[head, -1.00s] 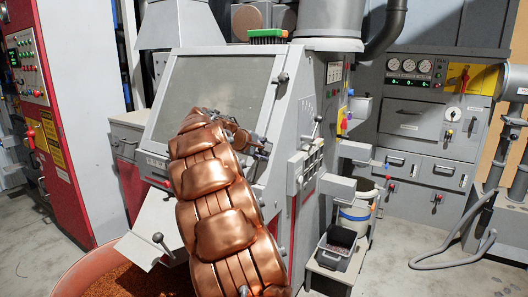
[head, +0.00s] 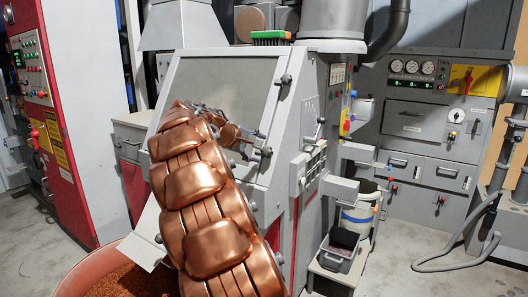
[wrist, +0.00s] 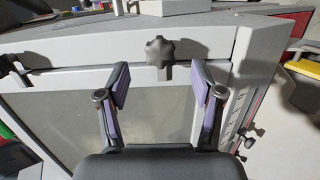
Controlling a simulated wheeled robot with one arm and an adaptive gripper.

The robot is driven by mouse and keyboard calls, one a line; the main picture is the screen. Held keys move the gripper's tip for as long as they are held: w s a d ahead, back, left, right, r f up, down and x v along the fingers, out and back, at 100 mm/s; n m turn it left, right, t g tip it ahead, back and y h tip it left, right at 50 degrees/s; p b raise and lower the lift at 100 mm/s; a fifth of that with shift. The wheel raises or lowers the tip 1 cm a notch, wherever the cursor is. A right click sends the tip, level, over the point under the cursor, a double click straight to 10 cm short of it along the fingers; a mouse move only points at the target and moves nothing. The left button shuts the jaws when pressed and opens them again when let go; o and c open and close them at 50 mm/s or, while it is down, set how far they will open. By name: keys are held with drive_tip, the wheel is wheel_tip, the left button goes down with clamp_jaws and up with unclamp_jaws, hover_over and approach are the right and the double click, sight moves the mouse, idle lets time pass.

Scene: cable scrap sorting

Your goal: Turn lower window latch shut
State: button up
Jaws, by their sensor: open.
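The sloped window (head: 225,90) on the grey machine has a dark latch knob at its upper right (head: 286,79). A lower dark latch knob (head: 266,152) sits near the window's lower right corner. My gripper (head: 232,135) is in front of the lower part of the window, left of that knob, partly hidden by my copper arm. In the wrist view my gripper (wrist: 158,82) is open and empty. A dark lobed knob (wrist: 156,50) on the window frame shows between and beyond the fingertips, apart from them. I cannot tell surely which latch this is.
A green brush (head: 271,37) lies on top of the machine. Levers and small boxes (head: 313,165) stick out from its right side. A tub of copper granules (head: 120,280) stands below at the left. A grey bin (head: 338,250) stands at the lower right.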

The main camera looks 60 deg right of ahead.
drive_tip(key=v, duration=0.6)
idle(0.7)
drive_tip(key=s+a+f+y+p, duration=0.3)
drive_tip(key=s+a, duration=0.6)
drive_tip(key=a, duration=0.6)
drive_tip(key=s+a+f+y+p, duration=0.4)
drive_tip(key=s+a, duration=0.5)
drive_tip(key=a, duration=0.7)
drive_tip(key=s+a+f+y+p, duration=0.3)
drive_tip(key=s+a+f+y, duration=0.2)
drive_tip(key=a, duration=1)
drive_tip(key=s+f, duration=0.2)
drive_tip(key=s, duration=0.2)
drive_tip(key=shift+a+f+n+g, duration=0.15)
drive_tip(key=shift+f+n+g, duration=0.15)
drive_tip(key=shift+f, duration=0.05)
